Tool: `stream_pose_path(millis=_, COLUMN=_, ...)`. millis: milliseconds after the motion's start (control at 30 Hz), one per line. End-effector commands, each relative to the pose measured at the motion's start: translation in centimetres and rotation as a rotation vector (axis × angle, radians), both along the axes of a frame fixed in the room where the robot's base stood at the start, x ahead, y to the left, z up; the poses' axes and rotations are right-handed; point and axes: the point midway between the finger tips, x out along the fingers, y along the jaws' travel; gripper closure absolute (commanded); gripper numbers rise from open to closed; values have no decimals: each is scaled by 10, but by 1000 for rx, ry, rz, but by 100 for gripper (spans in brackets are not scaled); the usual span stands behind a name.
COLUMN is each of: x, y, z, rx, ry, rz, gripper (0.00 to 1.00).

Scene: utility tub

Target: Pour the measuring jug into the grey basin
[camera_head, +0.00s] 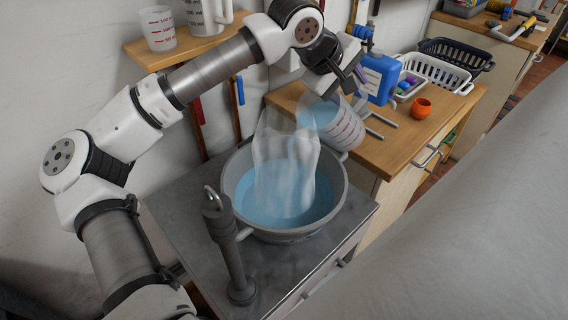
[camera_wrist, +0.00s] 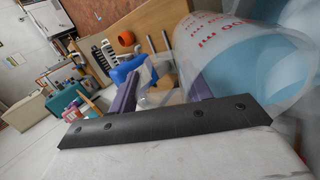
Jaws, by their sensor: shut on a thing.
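The measuring jug (camera_head: 336,128) is clear with red markings. It is tilted steeply with its mouth towards the left, above the right rim of the grey basin (camera_head: 337,199). A broad stream of bluish water (camera_head: 284,165) falls from its mouth into the basin, where blue water (camera_head: 258,205) lies. My gripper (camera_head: 352,78) is shut on the jug, at its upper right side. In the wrist view, the jug (camera_wrist: 235,50) fills the upper right, and the fingers of my gripper (camera_wrist: 160,92) reach to its side; the exact grip point is partly hidden.
A dark grey tap (camera_head: 232,250) stands at the basin's front left. A blue canister (camera_head: 377,80), an orange pot (camera_head: 421,107) and a white basket (camera_head: 434,72) stand on the wooden counter at right. A shelf (camera_head: 185,45) with measuring cups hangs behind my arm.

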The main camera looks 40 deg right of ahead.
Motion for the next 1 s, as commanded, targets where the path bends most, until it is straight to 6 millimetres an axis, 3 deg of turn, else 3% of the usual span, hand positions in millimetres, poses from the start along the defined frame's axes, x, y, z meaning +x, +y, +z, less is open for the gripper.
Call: stream_pose_path(millis=1000, x=1, y=9, z=-4, rx=-102, ry=7, rz=0, gripper=100)
